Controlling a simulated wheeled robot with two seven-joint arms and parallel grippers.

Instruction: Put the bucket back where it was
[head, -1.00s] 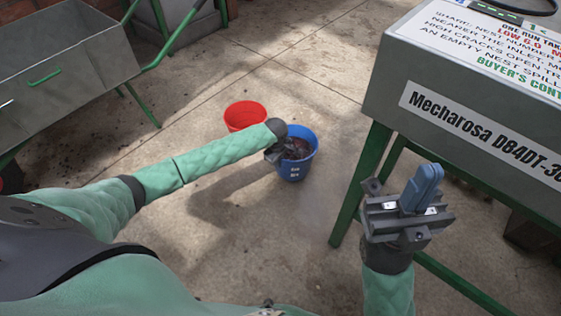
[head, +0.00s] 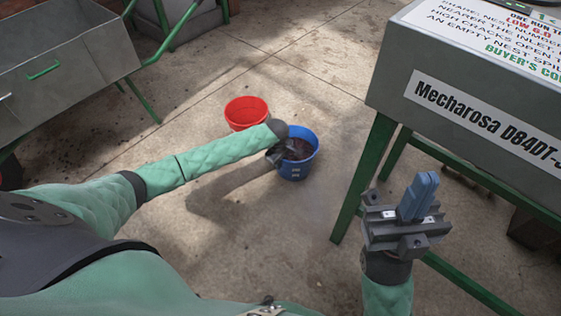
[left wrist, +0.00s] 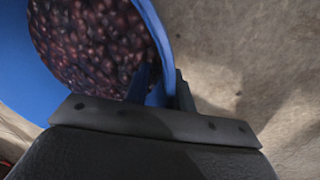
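The blue bucket (head: 296,170) is upright in the middle of the head view, holding dark red berries that also show in the left wrist view (left wrist: 90,40). My left gripper (head: 275,155) is at the bucket's left rim. In the left wrist view, its fingers (left wrist: 163,88) sit on both sides of the blue rim (left wrist: 153,25), one inside and one outside, closed on the wall. I cannot tell whether the bucket's base touches the floor. My right gripper (head: 418,197) is raised in front of the grey machine, its blue-grey fingers together with nothing visible between them.
A red bucket (head: 246,112) stands just behind and left of the blue one. The grey machine (head: 400,85) on green legs (head: 365,175) is at the right. A grey metal trough (head: 70,60) is at the left. The concrete floor (head: 270,240) in front is clear.

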